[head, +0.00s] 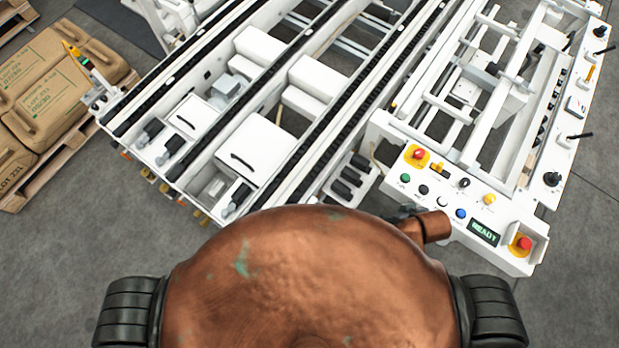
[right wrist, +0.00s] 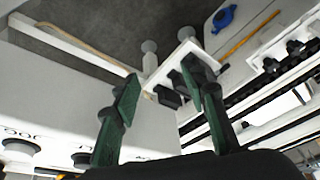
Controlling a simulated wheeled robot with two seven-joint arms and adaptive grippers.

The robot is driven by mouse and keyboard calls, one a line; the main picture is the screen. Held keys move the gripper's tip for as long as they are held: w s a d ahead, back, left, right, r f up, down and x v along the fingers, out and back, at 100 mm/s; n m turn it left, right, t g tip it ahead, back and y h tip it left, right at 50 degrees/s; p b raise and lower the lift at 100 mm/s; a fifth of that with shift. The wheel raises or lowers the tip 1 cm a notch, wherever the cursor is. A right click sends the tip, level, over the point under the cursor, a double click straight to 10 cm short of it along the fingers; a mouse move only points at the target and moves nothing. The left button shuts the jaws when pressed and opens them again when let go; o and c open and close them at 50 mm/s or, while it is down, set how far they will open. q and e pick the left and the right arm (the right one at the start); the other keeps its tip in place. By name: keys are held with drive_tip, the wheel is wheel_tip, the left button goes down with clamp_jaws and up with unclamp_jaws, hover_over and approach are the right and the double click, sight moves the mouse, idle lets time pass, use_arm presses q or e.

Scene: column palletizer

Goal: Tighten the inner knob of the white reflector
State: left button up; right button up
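In the right wrist view, my right gripper (right wrist: 158,88) is open, its two green-padded fingers apart with nothing between them. Beyond the fingertips is a small white bracket-like plate (right wrist: 183,58), which looks like the white reflector. Pale round knobs stand by it, one at its left (right wrist: 150,46) and one above it (right wrist: 187,32). I cannot tell which is the inner knob. The fingers appear short of the knobs, though depth is unclear. In the head view, my right gripper (head: 402,214) is a dark shape mostly hidden behind my body. My left gripper is not in view.
A white conveyor frame (head: 330,25) with black chain rails fills the middle. A control panel (head: 455,205) with buttons and a READY display stands at right. Brown sacks (head: 40,85) lie on a pallet at left. Grey floor (head: 60,250) is clear at lower left.

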drive_tip(key=w+a+r+n+y, duration=0.1)
drive_tip(key=w+a+n+y, duration=0.15)
drive_tip(key=a, duration=0.35)
drive_tip(key=w+a+r+n+y, duration=0.1)
drive_tip(key=w+a+n, duration=0.25)
drive_tip(key=a, duration=0.25)
drive_tip(key=n+g+h, duration=0.2)
drive_tip(key=n+g, duration=0.5)
drive_tip(key=n, duration=1.2)
hover_over(308, 217)
drive_tip(key=w+d, duration=0.2)
drive_tip(key=w, duration=0.1)
wheel_tip(308, 217, down, 4)
drive_tip(key=r, duration=0.1)
drive_tip(key=b+x, duration=0.1)
drive_tip(key=x, duration=0.7)
drive_tip(key=shift+s+d+r, duration=0.1)
drive_tip(key=shift+s, duration=0.05)
drive_tip(key=shift+c, duration=0.3)
clamp_jaws()
